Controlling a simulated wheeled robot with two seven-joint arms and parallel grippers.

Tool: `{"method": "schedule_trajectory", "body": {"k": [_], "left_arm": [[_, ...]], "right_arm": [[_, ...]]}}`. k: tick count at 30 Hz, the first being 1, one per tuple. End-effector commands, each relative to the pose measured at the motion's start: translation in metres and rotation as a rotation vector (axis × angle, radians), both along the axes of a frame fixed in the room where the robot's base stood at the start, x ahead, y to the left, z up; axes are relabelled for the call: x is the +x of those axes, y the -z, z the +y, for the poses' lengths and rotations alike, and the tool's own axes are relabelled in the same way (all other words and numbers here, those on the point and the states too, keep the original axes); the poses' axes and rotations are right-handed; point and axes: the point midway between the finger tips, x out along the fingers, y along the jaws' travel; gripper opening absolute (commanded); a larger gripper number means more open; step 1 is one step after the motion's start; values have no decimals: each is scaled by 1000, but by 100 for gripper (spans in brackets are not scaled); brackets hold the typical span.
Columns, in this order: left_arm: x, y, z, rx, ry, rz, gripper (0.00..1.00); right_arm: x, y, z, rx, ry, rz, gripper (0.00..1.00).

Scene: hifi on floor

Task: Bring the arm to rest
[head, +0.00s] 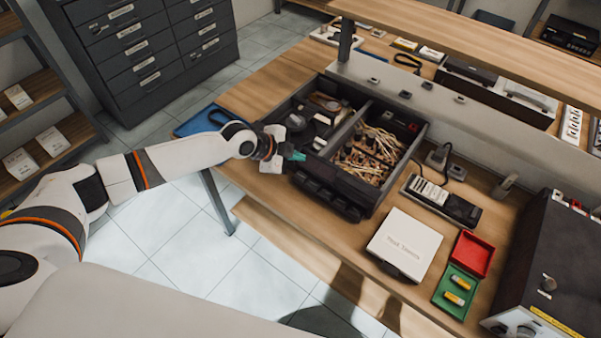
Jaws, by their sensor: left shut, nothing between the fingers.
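My left arm reaches in from the left, and its gripper (291,156) is at the left side of a black tray of parts on the workbench. The gripper is shut and empty, with its teal fingertips close together beside the tray's left compartment. I cannot tell whether it touches the tray's edge. My right gripper is not in view.
The workbench (259,93) holds the black tray (375,197) with wires and parts, a white box (404,243), red (472,254) and green (446,300) small trays, and a black device (548,255). A shelf overhangs the back. Drawer cabinets (150,45) stand at upper left; tiled floor is open.

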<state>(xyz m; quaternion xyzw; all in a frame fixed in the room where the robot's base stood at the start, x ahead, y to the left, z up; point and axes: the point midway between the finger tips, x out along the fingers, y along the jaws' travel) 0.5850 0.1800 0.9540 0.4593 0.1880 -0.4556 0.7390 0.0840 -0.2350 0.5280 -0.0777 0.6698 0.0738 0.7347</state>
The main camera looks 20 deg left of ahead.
Motion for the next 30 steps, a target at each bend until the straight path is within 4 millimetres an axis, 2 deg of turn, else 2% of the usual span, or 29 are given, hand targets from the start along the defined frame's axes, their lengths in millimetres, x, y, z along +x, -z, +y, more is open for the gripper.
{"method": "schedule_trajectory", "body": {"k": [10, 14, 17, 19, 22, 24, 26, 30], "left_arm": [[0, 1, -1, -1, 1, 1, 0], [-17, 9, -20, -18, 17, 33, 0], [-52, 19, -57, -55, 33, 100, 0], [-84, 24, -87, -88, 28, 159, 0], [-127, 23, -116, -133, -29, 236, 0], [-152, 20, -124, -160, -104, 288, 0], [-171, 17, -124, -180, -189, 329, 0], [-209, 11, -102, -209, -443, 423, 0]], "right_arm": [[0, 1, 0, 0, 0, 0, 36], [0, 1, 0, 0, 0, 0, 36], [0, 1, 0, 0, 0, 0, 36], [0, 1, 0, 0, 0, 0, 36], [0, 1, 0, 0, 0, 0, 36], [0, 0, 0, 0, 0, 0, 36], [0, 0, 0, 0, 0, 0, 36], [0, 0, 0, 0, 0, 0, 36]]}}
